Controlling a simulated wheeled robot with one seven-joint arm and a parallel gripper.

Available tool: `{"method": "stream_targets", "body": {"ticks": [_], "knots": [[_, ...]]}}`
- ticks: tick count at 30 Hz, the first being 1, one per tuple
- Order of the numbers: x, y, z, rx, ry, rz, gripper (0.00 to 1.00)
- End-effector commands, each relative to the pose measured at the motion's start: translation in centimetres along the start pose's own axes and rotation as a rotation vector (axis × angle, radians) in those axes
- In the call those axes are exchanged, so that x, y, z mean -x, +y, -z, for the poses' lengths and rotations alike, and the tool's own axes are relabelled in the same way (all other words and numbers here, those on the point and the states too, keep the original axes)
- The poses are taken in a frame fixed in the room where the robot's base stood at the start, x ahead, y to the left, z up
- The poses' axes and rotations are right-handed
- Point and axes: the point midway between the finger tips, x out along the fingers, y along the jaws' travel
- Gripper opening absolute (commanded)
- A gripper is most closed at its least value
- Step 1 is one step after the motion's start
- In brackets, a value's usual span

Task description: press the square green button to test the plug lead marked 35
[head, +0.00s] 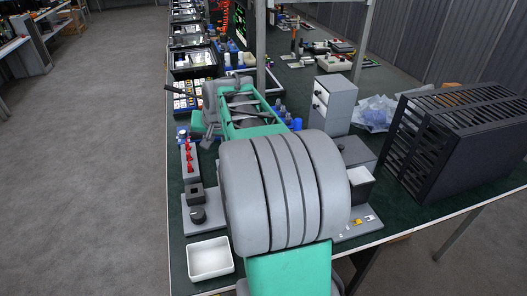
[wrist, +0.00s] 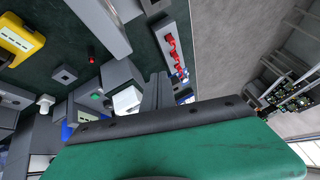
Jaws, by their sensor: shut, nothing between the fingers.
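A small green button (wrist: 97,96) sits on a grey box left of my fingers in the wrist view; its exact shape is too small to tell. My gripper (wrist: 157,78) is shut and empty, its fingers pointing up the picture from the dark wrist edge. In the head view my gripper (head: 206,142) hangs over the left side of the bench, just above a grey strip with red parts (head: 188,158). That strip also shows in the wrist view (wrist: 173,48), right of the fingertips. I can read no lead marked 35. My arm hides the middle of the bench.
A red button (wrist: 92,60), a grey block with a dark square (wrist: 64,74) and a yellow device (wrist: 20,38) lie left in the wrist view. In the head view, a white tray (head: 210,272) stands at the near left corner and a black slatted case (head: 455,140) at right.

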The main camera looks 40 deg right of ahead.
Motion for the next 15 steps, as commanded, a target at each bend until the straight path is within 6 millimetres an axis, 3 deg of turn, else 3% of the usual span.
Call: {"method": "stream_targets", "body": {"ticks": [1, 6, 10, 15], "knots": [[-1.8, 2.8, 2.1, -0.069, 0.03, -0.005, 0.0], [-4.8, 11.1, 8.8, -0.269, 0.144, 0.004, 0.0], [-5.9, 16.2, 11.6, -0.371, 0.207, 0.01, 0.0], [-6.3, 19.7, 13.2, -0.436, 0.251, 0.017, 0.0]]}}
